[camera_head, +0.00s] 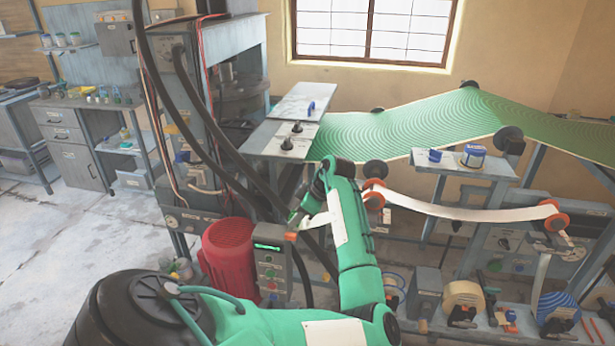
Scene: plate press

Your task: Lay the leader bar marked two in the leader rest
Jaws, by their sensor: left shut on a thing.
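My left arm comes in from the lower left, and its gripper (304,211) is left of the forearm, in the middle of the view. It is shut on a pale bar with an orange end (291,236). The bar is small in view and partly hidden by my arm; I cannot read any number on it. It is held in the air above a control box. I cannot make out the leader rest for certain. My right gripper is not in view.
A control box with buttons (270,272) and a red ribbed drum (228,255) stand just below the gripper. A green patterned web (400,131) runs over rollers behind. A white strip (460,211) spans red-ended rollers at right. A tape roll (463,297) stands on the lower bench.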

